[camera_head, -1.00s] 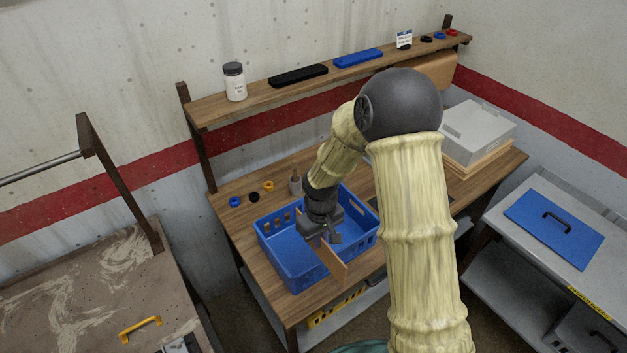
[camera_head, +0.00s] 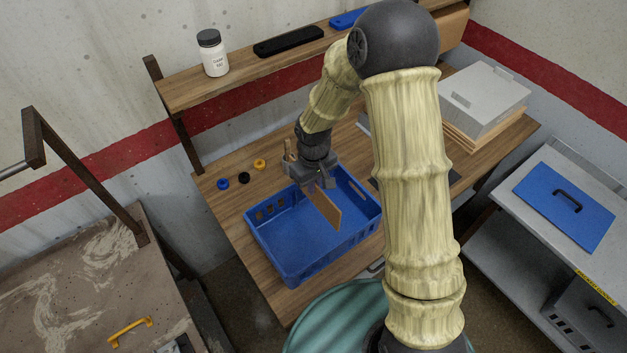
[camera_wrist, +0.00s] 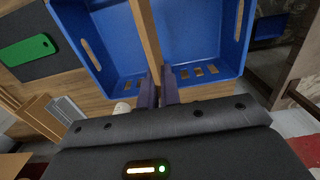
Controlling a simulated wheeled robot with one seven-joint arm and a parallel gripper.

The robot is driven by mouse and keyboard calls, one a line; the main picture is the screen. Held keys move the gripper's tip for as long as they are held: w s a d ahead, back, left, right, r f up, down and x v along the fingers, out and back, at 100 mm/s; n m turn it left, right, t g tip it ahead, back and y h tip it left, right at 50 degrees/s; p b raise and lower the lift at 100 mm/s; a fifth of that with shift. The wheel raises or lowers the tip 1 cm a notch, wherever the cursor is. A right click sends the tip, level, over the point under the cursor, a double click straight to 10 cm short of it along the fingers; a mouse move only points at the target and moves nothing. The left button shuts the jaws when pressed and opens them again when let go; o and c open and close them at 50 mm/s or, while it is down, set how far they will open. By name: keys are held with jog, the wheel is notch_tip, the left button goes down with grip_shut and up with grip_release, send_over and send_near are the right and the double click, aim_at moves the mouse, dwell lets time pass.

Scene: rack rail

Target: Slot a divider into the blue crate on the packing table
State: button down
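The blue crate (camera_head: 290,270) stands on the wooden packing table (camera_head: 245,240), its inside facing up. My gripper (camera_head: 314,184) is over the crate's back part, near its back wall, and is shut on a thin brown divider (camera_head: 325,210). The divider slants down toward the crate's front in the head view. In the wrist view my fingers (camera_wrist: 159,90) pinch the divider (camera_wrist: 146,40), which is seen edge-on and crosses the crate (camera_wrist: 203,35) near its middle. I cannot tell whether its lower edge is inside the crate or above it.
Blue, black and yellow rings (camera_head: 244,178) lie left of the crate. A shelf (camera_head: 190,90) behind holds a white jar (camera_head: 213,58) and a black bar (camera_head: 288,41). A grey box (camera_head: 485,100) stands at the table's right. A green object (camera_wrist: 28,50) shows in the wrist view.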

aim_at(315, 204)
jog(key=shift+s+d, duration=0.1)
jog(key=shift+s, duration=0.15)
jog(key=shift+f, duration=0.25)
jog(key=shift+f+b, duration=2.9)
jog(key=shift+f, duration=0.6)
jog(key=shift+f, duration=0.1)
